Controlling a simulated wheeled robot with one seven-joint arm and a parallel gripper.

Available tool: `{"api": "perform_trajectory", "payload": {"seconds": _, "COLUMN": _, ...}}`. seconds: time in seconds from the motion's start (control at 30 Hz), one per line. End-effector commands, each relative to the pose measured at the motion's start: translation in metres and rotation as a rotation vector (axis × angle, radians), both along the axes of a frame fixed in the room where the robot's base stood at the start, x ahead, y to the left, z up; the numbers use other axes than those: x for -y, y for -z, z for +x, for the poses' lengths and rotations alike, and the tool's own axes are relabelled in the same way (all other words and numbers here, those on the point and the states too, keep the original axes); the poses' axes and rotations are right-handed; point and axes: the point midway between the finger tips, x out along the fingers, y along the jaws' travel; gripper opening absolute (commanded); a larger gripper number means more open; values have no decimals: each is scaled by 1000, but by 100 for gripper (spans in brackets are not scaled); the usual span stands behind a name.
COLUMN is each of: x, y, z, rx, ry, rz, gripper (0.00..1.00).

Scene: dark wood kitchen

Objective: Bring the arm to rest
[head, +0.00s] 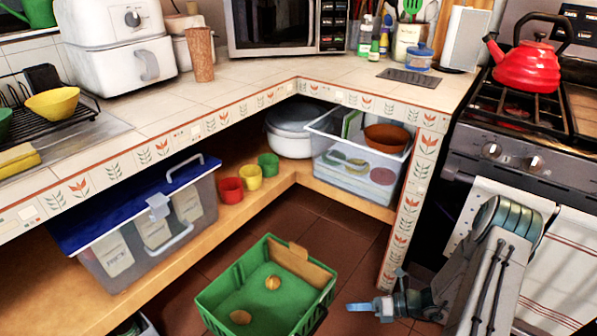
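My arm (495,265) reaches in from the lower right, in front of the stove. My gripper (353,307) is at its end, low over the floor and pointing left. It is to the right of a green crate (212,296) and looks apart from it. The fingers are small and seen from the side, so I cannot tell whether they are open or shut. I see no object hanging from them.
The crate on the floor holds two round brownish items (272,283) and a tan piece (300,265). A tiled counter post (405,215) and the stove (515,160) stand close to my arm. Brown floor (352,235) is clear behind the crate.

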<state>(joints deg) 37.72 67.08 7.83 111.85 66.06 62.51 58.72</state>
Motion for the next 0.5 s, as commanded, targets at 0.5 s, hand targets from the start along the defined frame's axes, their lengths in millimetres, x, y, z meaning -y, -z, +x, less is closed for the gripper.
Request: {"api": "perform_trajectory", "payload": {"seconds": 0.5, "x": -23, "y": -232, "z": -26, "rx": 556, "ry": -701, "rz": -374, "gripper": 32}}
